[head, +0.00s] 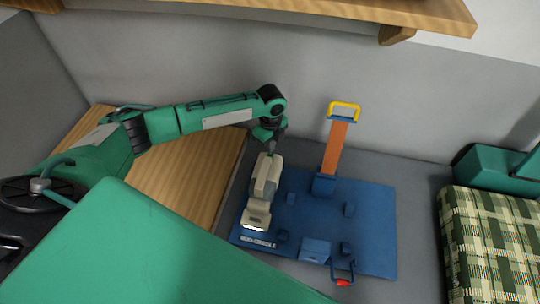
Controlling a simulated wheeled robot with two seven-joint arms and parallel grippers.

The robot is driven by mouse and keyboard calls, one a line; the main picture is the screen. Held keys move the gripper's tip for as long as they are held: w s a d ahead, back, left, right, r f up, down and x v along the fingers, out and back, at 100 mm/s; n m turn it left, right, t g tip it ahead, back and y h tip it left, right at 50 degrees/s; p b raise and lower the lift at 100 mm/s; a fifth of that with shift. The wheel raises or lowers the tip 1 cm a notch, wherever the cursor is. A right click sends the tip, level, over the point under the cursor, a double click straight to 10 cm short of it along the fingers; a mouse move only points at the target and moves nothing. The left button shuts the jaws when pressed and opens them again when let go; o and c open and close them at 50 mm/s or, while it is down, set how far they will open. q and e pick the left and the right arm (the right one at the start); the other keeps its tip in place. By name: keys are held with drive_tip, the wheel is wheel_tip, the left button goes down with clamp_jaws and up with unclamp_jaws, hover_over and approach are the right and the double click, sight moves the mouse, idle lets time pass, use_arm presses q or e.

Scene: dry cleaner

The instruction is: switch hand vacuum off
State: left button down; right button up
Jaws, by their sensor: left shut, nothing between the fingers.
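The hand vacuum (262,190) is a beige and grey body lying on a blue mat (375,225). A bright strip shows at its lower front end. My left gripper (271,150) is shut and empty, pointing down at the vacuum's upper end. Its fingertips are at or just above the vacuum; I cannot tell whether they touch. Any switch on the vacuum is too small to make out. My right gripper does not show.
An orange upright tool with a yellow handle (344,106) stands behind the mat's middle. Several small blue blocks and a red-tipped piece (343,283) are on or by the mat. A plaid cushion (490,235) is at the right. A wooden shelf (420,14) overhangs at the top.

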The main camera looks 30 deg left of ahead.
use_arm(q)
drive_tip(key=shift+f, duration=0.6)
drive_tip(key=shift+f+b, duration=0.35)
drive_tip(key=shift+b, duration=0.05)
idle(0.3)
drive_tip(key=shift+r+p, duration=0.75)
drive_tip(key=shift+p, duration=0.1)
wheel_tip(320, 180, up, 6)
drive_tip(key=p, duration=0.5)
drive_tip(key=shift+f, duration=0.15)
drive_tip(key=shift+f, duration=0.1)
